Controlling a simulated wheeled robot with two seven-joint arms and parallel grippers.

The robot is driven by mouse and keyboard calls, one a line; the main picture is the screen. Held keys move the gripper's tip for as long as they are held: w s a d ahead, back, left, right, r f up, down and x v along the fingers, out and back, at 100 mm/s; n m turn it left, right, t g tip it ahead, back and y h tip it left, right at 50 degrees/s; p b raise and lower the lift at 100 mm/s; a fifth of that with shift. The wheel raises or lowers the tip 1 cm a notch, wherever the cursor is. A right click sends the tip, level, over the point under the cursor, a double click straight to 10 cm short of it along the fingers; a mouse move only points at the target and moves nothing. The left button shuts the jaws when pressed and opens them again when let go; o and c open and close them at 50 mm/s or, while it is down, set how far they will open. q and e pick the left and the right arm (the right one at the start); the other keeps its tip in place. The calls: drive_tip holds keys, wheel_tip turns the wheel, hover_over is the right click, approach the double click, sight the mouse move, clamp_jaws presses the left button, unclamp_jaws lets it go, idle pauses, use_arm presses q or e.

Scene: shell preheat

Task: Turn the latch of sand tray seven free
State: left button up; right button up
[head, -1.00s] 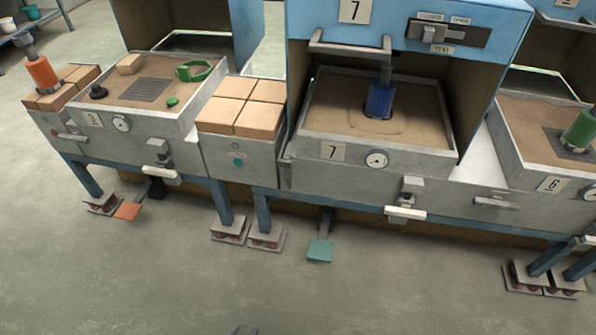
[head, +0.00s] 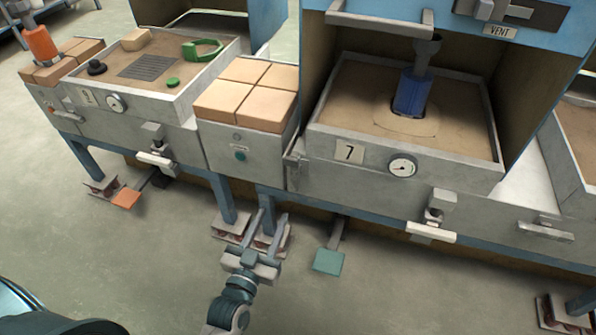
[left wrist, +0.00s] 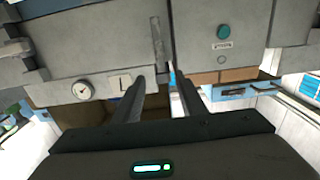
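Sand tray seven (head: 330,140) stands at centre right in the head view, with a 7 plate and a round gauge. At its left end is an upright grey bar (head: 297,165), seemingly its latch; it also shows upright in the left wrist view (left wrist: 157,40). A pale handle (head: 432,232) sits lower on the front, below the gauge. My left gripper (head: 268,221) is open and empty, in front of and below the bar, apart from it. Its fingers (left wrist: 156,85) point toward the tray front in the left wrist view. My right gripper is not in view.
A block bin (head: 235,150) with a green button adjoins the tray on the left. A teal pedal (head: 328,262) juts out near the floor, right of my left gripper. Blue legs stand behind the gripper. A blue hood (head: 380,40) overhangs the tray. Open floor lies in front.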

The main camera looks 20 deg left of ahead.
sight(294, 170)
use_arm(q)
drive_tip(key=shift+w, duration=0.1)
drive_tip(key=w, duration=1.1)
drive_tip(key=w+b, duration=0.1)
drive_tip(key=w, duration=0.5)
drive_tip(key=shift+w+d, duration=0.1)
drive_tip(key=shift+d, duration=0.2)
clamp_jaws()
